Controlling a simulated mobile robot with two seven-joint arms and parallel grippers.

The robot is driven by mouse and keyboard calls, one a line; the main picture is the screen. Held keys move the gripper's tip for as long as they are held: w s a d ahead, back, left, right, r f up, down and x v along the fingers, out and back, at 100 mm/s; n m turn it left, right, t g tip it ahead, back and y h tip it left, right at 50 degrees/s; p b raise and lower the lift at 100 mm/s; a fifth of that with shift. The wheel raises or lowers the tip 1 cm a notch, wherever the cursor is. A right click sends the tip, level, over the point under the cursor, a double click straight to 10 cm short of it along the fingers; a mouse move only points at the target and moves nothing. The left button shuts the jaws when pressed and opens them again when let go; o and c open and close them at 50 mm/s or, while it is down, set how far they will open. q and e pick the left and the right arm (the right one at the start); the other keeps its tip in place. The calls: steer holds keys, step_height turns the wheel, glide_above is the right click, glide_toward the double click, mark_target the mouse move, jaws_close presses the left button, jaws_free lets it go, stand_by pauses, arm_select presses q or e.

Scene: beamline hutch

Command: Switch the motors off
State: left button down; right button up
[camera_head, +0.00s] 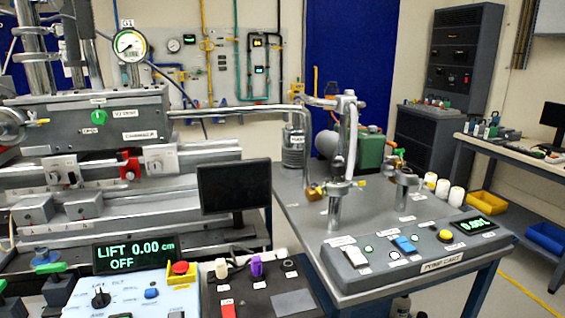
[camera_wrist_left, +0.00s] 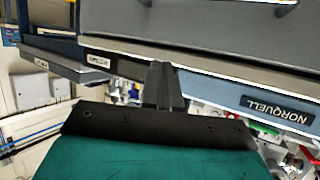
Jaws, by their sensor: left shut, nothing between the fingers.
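A light blue control box (camera_head: 130,294) stands at the front left, with a black rotary knob (camera_head: 101,298), a blue button (camera_head: 152,293) and a red mushroom button (camera_head: 180,268) on a yellow base. Its display (camera_head: 136,254) reads "LIFT 0.00 cm OFF". No control is clearly labelled as a motor switch; the small labels are too small to read. In the left wrist view my left gripper (camera_wrist_left: 164,82) has its dark fingers together and empty, in front of a grey and blue panel marked "NORQUELL" (camera_wrist_left: 280,108). Neither gripper shows in the head view.
Right of the box is a dark panel (camera_head: 262,299) with a red switch and a purple knob. The pump cart (camera_head: 440,267) carries a blue switch, a yellow button and a lit display. A black monitor (camera_head: 235,187) stands behind.

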arm_select(q)
steer(key=s+a+f+g+y, duration=0.1)
steer(key=s+a+f+g, duration=0.1)
steer(key=s+f, duration=0.3)
steer(key=shift+s+a+f+n+g+y, duration=0.3)
steer(key=shift+a+f, duration=0.05)
steer(key=shift+a, duration=0.3)
